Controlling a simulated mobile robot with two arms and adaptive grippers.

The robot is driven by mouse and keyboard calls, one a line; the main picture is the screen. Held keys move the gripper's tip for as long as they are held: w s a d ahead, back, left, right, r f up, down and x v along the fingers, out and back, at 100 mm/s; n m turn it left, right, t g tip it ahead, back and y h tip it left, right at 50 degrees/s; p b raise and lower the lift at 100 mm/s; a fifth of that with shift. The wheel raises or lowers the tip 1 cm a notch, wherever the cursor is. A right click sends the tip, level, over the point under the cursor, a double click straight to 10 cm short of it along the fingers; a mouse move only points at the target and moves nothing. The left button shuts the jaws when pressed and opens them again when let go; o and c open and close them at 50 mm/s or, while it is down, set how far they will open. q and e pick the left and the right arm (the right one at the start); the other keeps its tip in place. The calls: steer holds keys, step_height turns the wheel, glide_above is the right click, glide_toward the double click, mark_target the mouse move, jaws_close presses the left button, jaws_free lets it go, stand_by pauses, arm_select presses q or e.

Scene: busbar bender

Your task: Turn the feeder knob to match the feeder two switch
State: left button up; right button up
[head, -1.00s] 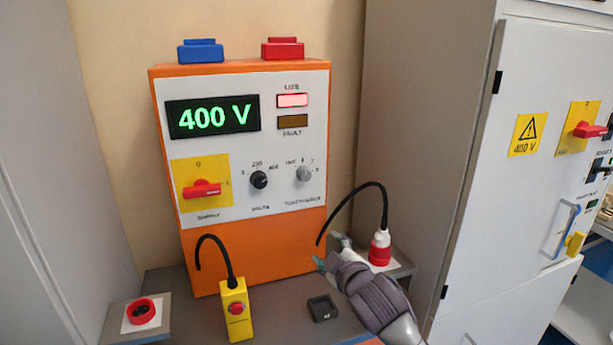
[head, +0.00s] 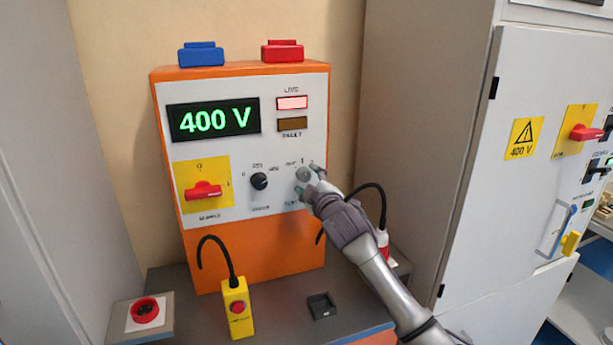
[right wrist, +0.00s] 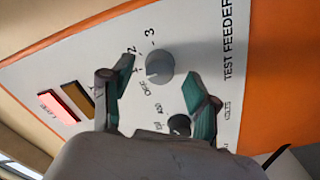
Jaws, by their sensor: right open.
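The feeder knob (head: 303,174) is a grey round knob at the right of the orange panel's white face. In the right wrist view the grey knob (right wrist: 159,68) sits beside the marks OFF, 1, 2 and 3, above the words TEST FEEDER; I cannot tell its setting surely. My right gripper (head: 311,183) is open in front of it. In the right wrist view the green-padded fingers (right wrist: 162,88) stand either side of the knob, with no grip visible. A black switch (head: 597,170) shows on the cabinet at far right; its label is too small to read.
The black volts knob (head: 259,181) and red supply switch (head: 203,190) are left of the feeder knob. The display (head: 213,118) reads 400 V and the live lamp (head: 292,103) glows. A yellow pendant (head: 237,307) and small dark tray (head: 322,306) are below.

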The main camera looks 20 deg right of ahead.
steer(key=shift+w, duration=0.9)
jaws_close()
steer(key=shift+a+m, duration=0.1)
steer(key=shift+m, duration=0.3)
steer(key=m+p, duration=0.1)
steer(key=m, duration=0.2)
steer(key=shift+f+m+p, duration=0.1)
steer(key=shift+m+p, duration=0.6)
steer(key=shift+m, duration=1.8)
